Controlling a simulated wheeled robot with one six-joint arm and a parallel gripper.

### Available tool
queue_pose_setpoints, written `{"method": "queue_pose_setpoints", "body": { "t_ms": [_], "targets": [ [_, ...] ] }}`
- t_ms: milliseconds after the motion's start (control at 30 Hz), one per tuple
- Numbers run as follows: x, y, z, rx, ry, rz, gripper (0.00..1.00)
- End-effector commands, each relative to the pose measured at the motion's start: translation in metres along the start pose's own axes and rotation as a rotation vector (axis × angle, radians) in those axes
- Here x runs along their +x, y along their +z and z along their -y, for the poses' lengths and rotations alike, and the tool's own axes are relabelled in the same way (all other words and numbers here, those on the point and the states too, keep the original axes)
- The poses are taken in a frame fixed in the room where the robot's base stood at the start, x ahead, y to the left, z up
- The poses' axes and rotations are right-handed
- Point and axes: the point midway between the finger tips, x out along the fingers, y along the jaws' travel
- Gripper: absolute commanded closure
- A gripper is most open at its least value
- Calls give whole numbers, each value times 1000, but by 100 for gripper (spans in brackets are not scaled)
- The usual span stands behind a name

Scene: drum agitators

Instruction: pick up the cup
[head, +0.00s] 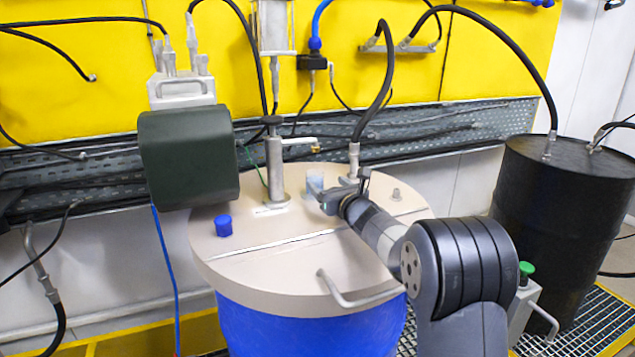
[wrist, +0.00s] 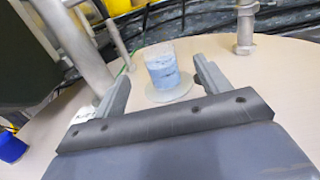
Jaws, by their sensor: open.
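The cup (wrist: 162,66) is a small clear vessel with light blue contents. It stands upright on a round pale base or disc (wrist: 172,90) on the drum lid. In the head view the cup (head: 314,181) is partly hidden behind my gripper (head: 330,196). In the wrist view my gripper (wrist: 158,80) is open, with one finger toward each side of the cup. The cup appears beyond or between the fingertips; I cannot tell how far. Nothing is held.
The beige lid (head: 255,258) covers a blue drum (head: 300,325). A blue cap (head: 223,225) sits at left. A hose fitting (head: 353,160) rises behind right. A black drum (head: 550,200) stands at right.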

Motion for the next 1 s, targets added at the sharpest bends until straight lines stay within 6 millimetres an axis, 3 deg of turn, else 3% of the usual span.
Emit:
{"method": "queue_pose_setpoints", "body": {
  "t_ms": [600, 933, 1000],
  "targets": [
    [58, -3, -3, 0, -1, 0, 29],
    [62, -5, -3, 0, -2, 0, 29],
    [62, -5, -3, 0, -2, 0, 34]
  ]
}}
